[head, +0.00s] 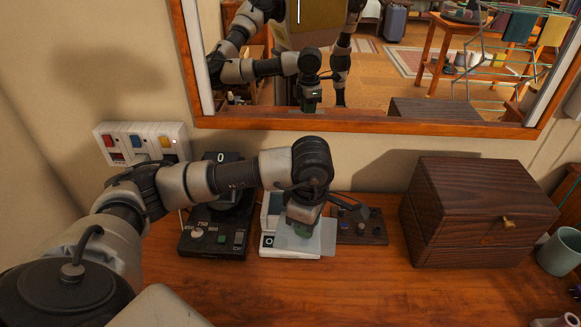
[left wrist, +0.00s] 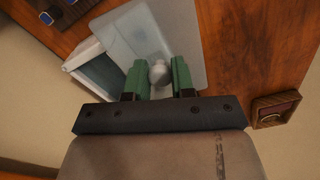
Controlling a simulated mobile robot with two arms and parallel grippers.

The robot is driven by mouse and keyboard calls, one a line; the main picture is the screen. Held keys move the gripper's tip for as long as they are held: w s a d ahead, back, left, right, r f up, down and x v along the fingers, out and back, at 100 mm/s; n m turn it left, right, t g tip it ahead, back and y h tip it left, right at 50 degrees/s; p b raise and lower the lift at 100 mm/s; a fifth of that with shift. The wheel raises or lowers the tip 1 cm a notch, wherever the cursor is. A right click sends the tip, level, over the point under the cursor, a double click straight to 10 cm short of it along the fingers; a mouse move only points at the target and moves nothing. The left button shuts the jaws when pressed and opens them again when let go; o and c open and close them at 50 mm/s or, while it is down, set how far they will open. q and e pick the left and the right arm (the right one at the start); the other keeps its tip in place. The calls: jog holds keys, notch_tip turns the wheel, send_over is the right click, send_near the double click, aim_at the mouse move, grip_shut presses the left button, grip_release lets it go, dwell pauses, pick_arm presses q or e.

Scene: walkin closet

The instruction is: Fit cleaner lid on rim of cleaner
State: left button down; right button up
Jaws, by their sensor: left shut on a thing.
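The cleaner (head: 269,243) is a small white box on the wooden table, below the mirror. In the left wrist view, its open side and pale rim (left wrist: 84,54) show beside the lid. The cleaner lid (head: 322,238) is a translucent pale plate with a round knob (left wrist: 159,73). My left gripper (head: 303,232) is shut on this knob between its green fingers. The lid lies over part of the cleaner and sticks out past its right side. I cannot tell whether lid and rim touch. My right gripper is not directly in view.
A black device with knobs (head: 213,240) stands close left of the cleaner, and a dark control panel (head: 362,228) close right. A dark wooden box (head: 475,210) and a mug (head: 560,252) are farther right. A mirror (head: 400,122) hangs behind.

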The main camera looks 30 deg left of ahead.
pick_arm(q)
jog(key=n, duration=0.2)
jog(key=w+a+n, duration=0.1)
jog(key=n, duration=0.1)
jog(key=w+n, duration=0.1)
jog(key=n, duration=0.1)
jog(key=shift+a+r, duration=0.2)
jog(key=shift+r, duration=0.15)
jog(key=w+a+r+n+p, duration=0.1)
jog(key=w+a+n, duration=0.25)
jog(key=n, duration=1.25)
jog(key=w+a+r+n, duration=0.1)
jog(key=w+a+n, duration=0.3)
jog(key=n, duration=1.1)
jog(key=f+b, duration=0.2)
jog(key=f, duration=0.1)
jog(key=s+f+b, duration=0.1)
jog(key=shift+a+f, duration=0.35)
pick_arm(e)
notch_tip(320, 180, down, 2)
jog(key=shift+f, duration=0.1)
jog(key=shift+a, duration=0.2)
pick_arm(q)
jog(key=shift+p, duration=0.35)
pick_arm(e)
jog(key=shift+d+r, duration=0.1)
jog(key=shift+r, duration=0.4)
